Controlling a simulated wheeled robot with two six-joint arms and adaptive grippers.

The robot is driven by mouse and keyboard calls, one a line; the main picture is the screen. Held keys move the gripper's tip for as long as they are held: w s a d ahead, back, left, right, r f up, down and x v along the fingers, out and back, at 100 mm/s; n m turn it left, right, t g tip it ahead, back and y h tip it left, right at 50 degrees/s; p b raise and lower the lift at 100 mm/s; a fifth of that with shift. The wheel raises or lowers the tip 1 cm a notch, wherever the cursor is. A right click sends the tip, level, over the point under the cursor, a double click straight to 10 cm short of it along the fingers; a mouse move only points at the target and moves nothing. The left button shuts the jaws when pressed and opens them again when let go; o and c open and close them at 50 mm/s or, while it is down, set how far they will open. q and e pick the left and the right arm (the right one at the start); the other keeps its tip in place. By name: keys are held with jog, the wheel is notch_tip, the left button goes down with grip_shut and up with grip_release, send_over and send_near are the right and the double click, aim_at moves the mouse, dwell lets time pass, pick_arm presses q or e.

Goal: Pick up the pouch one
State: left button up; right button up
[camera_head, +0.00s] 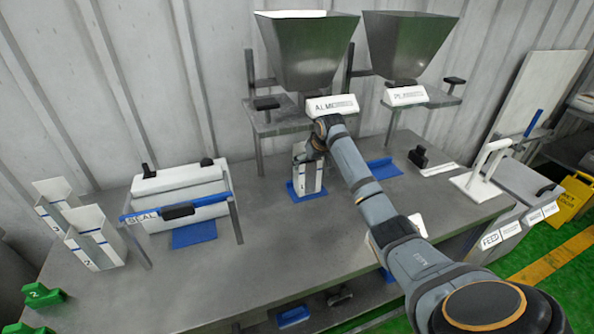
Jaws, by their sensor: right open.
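A white pouch (299,178) with dark marks stands upright on a blue pad (293,193) below the hopper labelled "ALM". I cannot read its mark. My right gripper (314,153) is at the top of this pouch and partly hides it. The gripper is open, and I cannot tell whether its fingers touch the pouch. Two more white pouches with blue bands stand upright at the table's left end, one farther back (54,193) and one nearer (92,231). Their small marks are hard to read. My left gripper is not in view.
Two grey hoppers (306,58) (408,50) stand on stands at the back. A sealing station (181,189) marked "SEAL" is at left. A second blue pad (380,169) lies right of my right arm. The grey table's (262,255) front middle is clear.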

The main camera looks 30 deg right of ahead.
aim_at(309, 172)
jog(key=shift+s+a+r, duration=0.3)
jog(key=shift+s+r, duration=0.1)
jog(key=shift+r, duration=0.1)
jog(key=shift+x, duration=0.8)
jog(key=p+x, duration=0.1)
jog(key=x, duration=0.3)
jog(key=shift+d+f, duration=0.1)
jog(key=shift+f, duration=0.25)
jog(key=shift+w+f, duration=0.15)
jog(key=shift+f, duration=0.1)
jog(key=shift+w+f, duration=0.1)
jog(key=shift+f, duration=0.05)
jog(key=shift+d, duration=0.1)
jog(key=c, duration=0.7)
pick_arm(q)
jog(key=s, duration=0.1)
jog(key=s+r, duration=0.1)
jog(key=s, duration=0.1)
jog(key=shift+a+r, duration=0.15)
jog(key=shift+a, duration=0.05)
pick_arm(e)
jog(key=shift+s, duration=0.25)
jog(key=c, duration=1)
